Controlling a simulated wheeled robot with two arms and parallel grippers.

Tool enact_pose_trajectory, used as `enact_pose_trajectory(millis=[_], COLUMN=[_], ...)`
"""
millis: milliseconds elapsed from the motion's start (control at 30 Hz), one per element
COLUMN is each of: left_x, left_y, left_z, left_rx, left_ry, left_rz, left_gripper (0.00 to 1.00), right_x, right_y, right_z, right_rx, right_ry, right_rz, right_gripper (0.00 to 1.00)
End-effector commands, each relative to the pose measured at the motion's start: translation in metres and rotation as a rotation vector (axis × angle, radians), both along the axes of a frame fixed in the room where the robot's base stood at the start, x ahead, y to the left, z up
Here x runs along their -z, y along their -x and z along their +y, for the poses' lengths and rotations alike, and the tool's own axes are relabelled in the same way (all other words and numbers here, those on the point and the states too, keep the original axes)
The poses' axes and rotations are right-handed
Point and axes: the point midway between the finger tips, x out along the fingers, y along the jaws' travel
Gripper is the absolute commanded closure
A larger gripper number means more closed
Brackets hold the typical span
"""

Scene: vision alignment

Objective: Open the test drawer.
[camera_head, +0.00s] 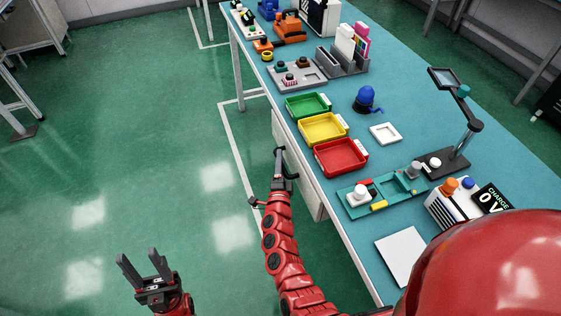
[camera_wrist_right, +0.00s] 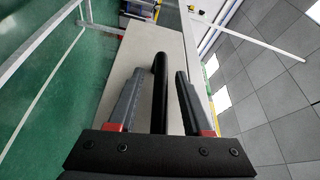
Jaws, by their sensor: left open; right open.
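The test drawer (camera_head: 304,188) is a pale front below the near edge of the blue-green bench. It looks closed, but my right arm hides part of it. Its black bar handle (camera_wrist_right: 160,85) stands out from the pale drawer front (camera_wrist_right: 144,48) in the right wrist view. My right gripper (camera_head: 280,170) is at the handle. In the right wrist view, the open fingers of my right gripper (camera_wrist_right: 156,82) lie on either side of the bar, with gaps visible. My left gripper (camera_head: 144,266) is open and empty over the floor at the lower left, away from the drawer.
The bench top (camera_head: 420,115) carries green (camera_head: 308,105), yellow (camera_head: 323,128) and red (camera_head: 340,156) trays above the drawer. A teal fixture (camera_head: 398,184), a magnifier stand (camera_head: 455,110) and a white plate (camera_head: 400,256) are nearby. The green floor (camera_head: 130,140) left of the bench is clear.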

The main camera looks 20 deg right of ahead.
Motion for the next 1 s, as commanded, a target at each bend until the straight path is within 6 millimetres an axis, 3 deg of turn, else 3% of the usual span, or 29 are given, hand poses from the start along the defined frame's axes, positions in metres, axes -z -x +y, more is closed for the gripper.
enact_pose_trajectory(millis=[67, 367, 1000], left_x=[0.0, 0.0, 0.0001], left_y=[0.0, 0.0, 0.0], left_z=[0.0, 0.0, 0.0], left_rx=[0.0, 0.0, 0.0], left_ry=[0.0, 0.0, 0.0], left_rz=[0.0, 0.0, 0.0], left_gripper=[0.5, 0.5, 0.5], right_x=[0.0, 0.0, 0.0005], right_y=[0.0002, 0.0002, 0.0005], right_z=[0.0002, 0.0003, 0.0005], right_rx=[0.0, 0.0, 0.0], right_ry=[0.0, 0.0, 0.0], right_rz=[0.0, 0.0, 0.001], right_gripper=[0.5, 1.0, 1.0])
